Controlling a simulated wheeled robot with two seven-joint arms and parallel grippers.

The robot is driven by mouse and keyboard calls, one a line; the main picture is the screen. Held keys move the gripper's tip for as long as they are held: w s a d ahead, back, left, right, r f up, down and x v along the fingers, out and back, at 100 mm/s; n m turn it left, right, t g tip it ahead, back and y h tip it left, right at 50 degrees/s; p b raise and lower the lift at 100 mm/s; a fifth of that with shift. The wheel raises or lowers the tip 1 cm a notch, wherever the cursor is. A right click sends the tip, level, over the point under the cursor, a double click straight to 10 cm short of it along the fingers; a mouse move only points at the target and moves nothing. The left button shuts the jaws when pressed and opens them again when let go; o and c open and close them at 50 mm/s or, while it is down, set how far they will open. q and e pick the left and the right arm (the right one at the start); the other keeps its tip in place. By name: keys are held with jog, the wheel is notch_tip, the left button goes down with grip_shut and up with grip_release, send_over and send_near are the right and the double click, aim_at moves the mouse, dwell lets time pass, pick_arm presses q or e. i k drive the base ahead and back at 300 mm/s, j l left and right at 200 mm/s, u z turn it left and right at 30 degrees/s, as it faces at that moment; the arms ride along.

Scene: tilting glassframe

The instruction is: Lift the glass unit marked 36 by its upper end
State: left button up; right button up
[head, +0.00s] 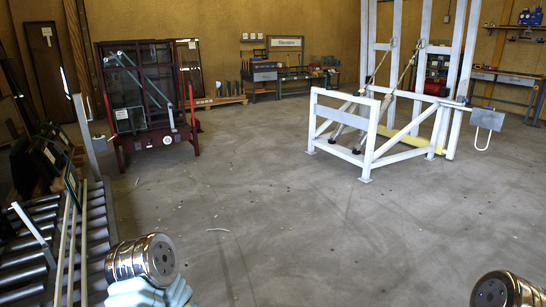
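Several dark glass units (45,152) stand on edge at the left, above a roller conveyor. One has a small pale tag, but its number is too small to read. More dark glass panes (143,88) stand in a dark red rack at the back left, with a small white label on the front. I cannot tell which unit is marked 36. Neither gripper shows; only rounded chrome parts of my arms are visible at the bottom edge, apart from the glass.
The roller conveyor (98,228) runs along the left edge, with upright posts beside it. The dark red rack (163,139) stands beyond it. A white tilting frame (376,140) stands at the right. Workbenches (265,76) line the back wall. The middle floor is clear apart from small scraps.

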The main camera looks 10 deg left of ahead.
aim_at(71, 179)
jog(key=i+j+u, duration=0.2)
jog(key=i, duration=0.3)
jog(key=i+u, duration=0.2)
jog(key=i, duration=0.3)
jog(key=i+l+u, duration=0.15)
jog(key=i, duration=0.35)
jog(key=i+u, duration=0.2)
jog(key=i, duration=0.3)
jog(key=i+l+u, duration=0.2)
jog(key=i, duration=0.3)
jog(key=i+l+u, duration=0.2)
jog(key=i, duration=0.3)
jog(key=l, duration=0.1)
